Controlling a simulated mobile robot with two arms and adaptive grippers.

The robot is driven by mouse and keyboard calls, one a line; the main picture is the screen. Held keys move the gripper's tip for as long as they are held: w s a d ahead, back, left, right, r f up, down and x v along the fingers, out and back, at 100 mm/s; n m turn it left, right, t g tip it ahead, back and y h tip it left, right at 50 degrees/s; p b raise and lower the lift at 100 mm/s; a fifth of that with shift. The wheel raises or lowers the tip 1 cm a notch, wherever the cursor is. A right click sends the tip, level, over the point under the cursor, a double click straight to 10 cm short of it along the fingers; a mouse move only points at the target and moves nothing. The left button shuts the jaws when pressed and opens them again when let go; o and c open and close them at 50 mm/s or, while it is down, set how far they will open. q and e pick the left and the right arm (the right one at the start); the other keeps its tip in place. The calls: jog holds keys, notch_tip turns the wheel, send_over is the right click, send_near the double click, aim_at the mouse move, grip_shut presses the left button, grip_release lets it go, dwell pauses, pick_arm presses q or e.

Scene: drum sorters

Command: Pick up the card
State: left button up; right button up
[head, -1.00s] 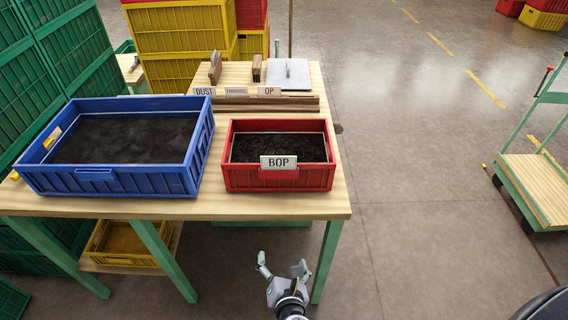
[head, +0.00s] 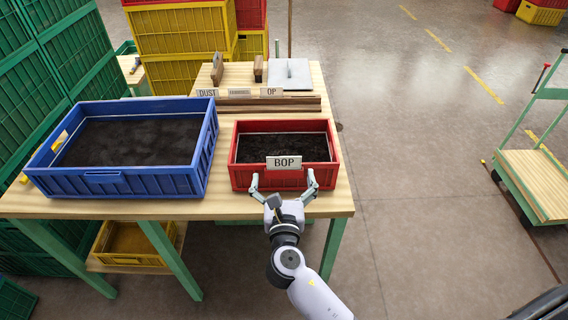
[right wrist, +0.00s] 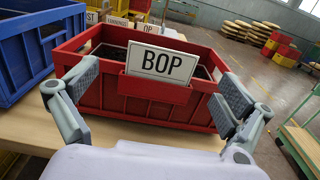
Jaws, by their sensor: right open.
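The white card reading "BOP" (head: 284,162) stands upright on the front wall of the red crate (head: 326,172). It also shows in the right wrist view (right wrist: 161,62), above a small red holder on the crate front. My right gripper (head: 283,183) is open and empty, just in front of the crate, its fingers spread to either side of the card and a little below it. In the right wrist view the fingers (right wrist: 155,100) stand wide apart with the card beyond and between them. Nothing is between the fingertips. My left gripper is not in view.
A blue crate (head: 104,182) of dark material stands left of the red one on the wooden table (head: 230,208). Open floor and a green cart (head: 535,182) are at right.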

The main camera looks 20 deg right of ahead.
aim_at(284, 159)
jog(key=shift+p+x, duration=0.6)
jog(key=shift+x, duration=2.45)
jog(key=shift+s+d+r, duration=0.1)
jog(key=shift+d, duration=0.05)
jog(key=shift+c, duration=0.2)
jog(key=c, duration=0.8)
jog(key=shift+r, duration=0.15)
jog(key=shift+c, duration=0.2)
